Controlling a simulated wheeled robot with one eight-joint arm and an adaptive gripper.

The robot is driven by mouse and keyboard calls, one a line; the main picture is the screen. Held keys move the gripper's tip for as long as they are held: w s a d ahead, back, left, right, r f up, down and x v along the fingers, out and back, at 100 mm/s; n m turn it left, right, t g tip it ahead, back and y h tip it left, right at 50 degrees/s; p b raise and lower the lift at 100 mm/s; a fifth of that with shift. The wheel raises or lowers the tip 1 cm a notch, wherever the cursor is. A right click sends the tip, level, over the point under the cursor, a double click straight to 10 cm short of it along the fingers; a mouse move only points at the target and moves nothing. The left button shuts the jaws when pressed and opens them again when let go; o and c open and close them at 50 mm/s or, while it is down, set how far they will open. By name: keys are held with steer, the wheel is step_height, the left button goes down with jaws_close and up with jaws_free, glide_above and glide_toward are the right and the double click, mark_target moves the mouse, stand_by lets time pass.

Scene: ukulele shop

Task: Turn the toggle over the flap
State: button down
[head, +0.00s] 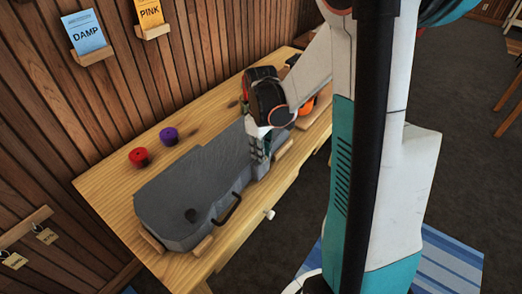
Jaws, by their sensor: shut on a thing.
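A dark grey instrument case (190,180) lies closed on the wooden bench. My gripper (262,163) points down at the front edge of the case, right of the handle. It is shut on a small part there, which looks to be the toggle. The gripper hides the toggle and the flap, so I cannot tell how the toggle is turned.
A red round tin (139,157) and a purple one (169,136) stand behind the case. Wooden blocks (202,246) sit along its front. An orange object (306,106) is partly hidden behind my arm. The bench has a white drawer knob (269,214).

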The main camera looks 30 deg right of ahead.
steer(key=c, duration=1.6)
jaws_free()
steer(key=shift+o, duration=0.2)
step_height(320, 180, up, 12)
